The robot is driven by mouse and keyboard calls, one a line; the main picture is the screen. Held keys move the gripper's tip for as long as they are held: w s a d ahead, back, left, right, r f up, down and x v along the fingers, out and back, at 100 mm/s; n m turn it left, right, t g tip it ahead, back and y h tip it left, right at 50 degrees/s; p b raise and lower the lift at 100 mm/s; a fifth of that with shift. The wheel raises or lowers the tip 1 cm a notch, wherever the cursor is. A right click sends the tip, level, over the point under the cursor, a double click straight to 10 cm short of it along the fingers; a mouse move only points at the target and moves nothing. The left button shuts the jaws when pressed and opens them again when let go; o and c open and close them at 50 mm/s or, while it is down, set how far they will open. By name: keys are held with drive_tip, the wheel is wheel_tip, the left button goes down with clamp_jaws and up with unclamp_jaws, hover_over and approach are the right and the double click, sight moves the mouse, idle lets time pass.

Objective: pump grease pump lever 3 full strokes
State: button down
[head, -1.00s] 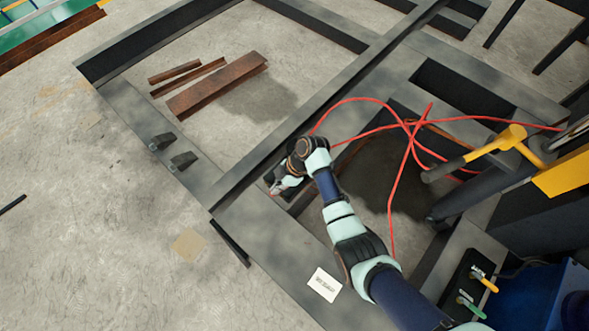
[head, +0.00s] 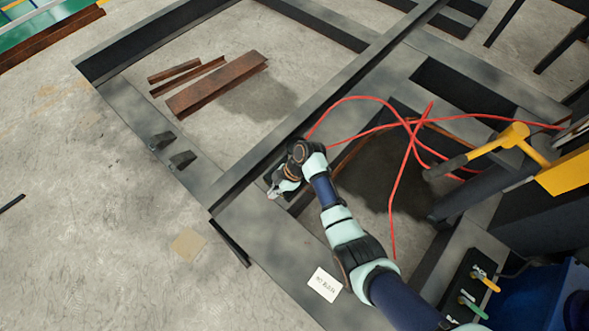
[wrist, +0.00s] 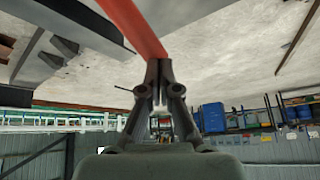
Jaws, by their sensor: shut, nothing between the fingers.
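My gripper (head: 273,190) is at the end of my arm, above the dark steel frame in the middle of the head view. In the wrist view my gripper (wrist: 159,70) has its two fingers close together, with nothing between them. No grease pump can be made out for certain in the head view, where my arm hides part of the frame.
The dark steel frame (head: 240,242) has open bays. A red hose (head: 395,200) lies looped right of my arm. A yellow hammer-shaped piece with a dark grip (head: 513,134) is at the right. Rusty steel pieces (head: 220,82) lie on the floor. A white label (head: 324,284) is on the frame.

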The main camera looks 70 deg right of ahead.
drive_tip(key=shift+w+a+f+b, duration=0.15)
drive_tip(key=shift+a+f+b, duration=0.2)
drive_tip(key=shift+f, duration=0.25)
drive_tip(key=shift+w+a+f+b, duration=0.1)
drive_tip(key=shift+a+f+b, duration=0.1)
drive_tip(key=shift+f+b, duration=0.35)
drive_tip(key=shift+f, duration=0.1)
drive_tip(key=shift+w+a+f, duration=0.1)
drive_tip(key=shift+a+f, duration=0.15)
drive_tip(key=shift+f, duration=0.4)
